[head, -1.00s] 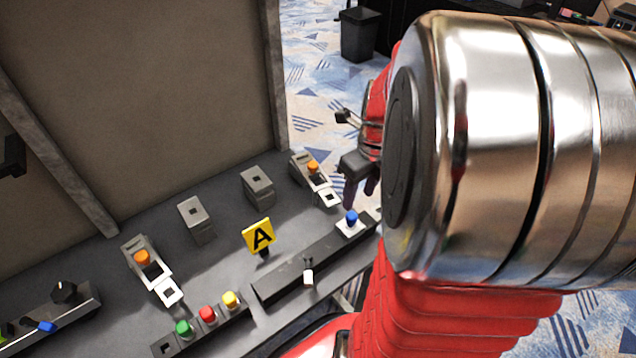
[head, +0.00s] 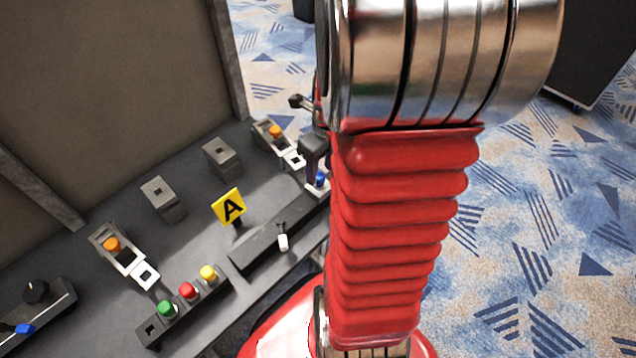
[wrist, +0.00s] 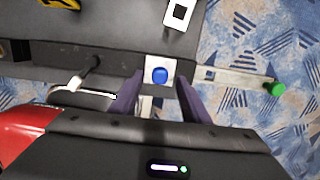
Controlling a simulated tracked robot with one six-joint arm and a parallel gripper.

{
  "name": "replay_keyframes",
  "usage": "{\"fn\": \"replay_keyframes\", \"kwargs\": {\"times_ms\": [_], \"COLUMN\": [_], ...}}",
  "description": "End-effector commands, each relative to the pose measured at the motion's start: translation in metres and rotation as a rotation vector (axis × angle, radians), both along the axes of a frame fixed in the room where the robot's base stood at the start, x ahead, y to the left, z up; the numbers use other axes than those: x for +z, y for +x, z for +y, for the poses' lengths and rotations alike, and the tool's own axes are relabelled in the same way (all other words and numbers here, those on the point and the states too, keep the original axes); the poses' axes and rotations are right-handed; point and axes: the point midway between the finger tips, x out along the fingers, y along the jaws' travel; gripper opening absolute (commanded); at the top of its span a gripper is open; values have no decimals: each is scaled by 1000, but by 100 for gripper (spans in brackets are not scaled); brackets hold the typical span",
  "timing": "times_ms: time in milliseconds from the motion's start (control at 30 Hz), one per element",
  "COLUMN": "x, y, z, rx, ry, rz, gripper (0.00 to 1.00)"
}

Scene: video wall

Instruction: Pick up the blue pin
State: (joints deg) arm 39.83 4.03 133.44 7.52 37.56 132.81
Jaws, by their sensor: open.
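The blue pin (head: 320,178) stands in a white square plate at the right end of a dark rail, partly crowded by my arm in the head view. In the wrist view the blue pin (wrist: 160,75) shows from above as a round blue top on its white plate. My gripper (wrist: 159,84) is open, its two dark fingers on the left and right of the pin, with clear gaps on both sides. In the head view my gripper (head: 313,152) is close to the pin and mostly hidden behind my arm. I cannot tell the exact fingertip height.
Green, red and yellow buttons (head: 188,291) sit in front. An orange-knobbed latch (head: 275,132) is behind. A green knob (wrist: 277,90) ends a metal bar at right.

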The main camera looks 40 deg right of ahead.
Motion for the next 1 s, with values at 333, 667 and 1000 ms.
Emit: {"fn": "replay_keyframes", "kwargs": {"times_ms": [333, 667, 1000], "x": [-36, -39, -38], "y": [5, 6, 6], "z": [1, 1, 1], "rx": [0, 1, 1], "ry": [1, 0, 0], "rz": [1, 0, 0], "gripper": [42, 42, 38]}}
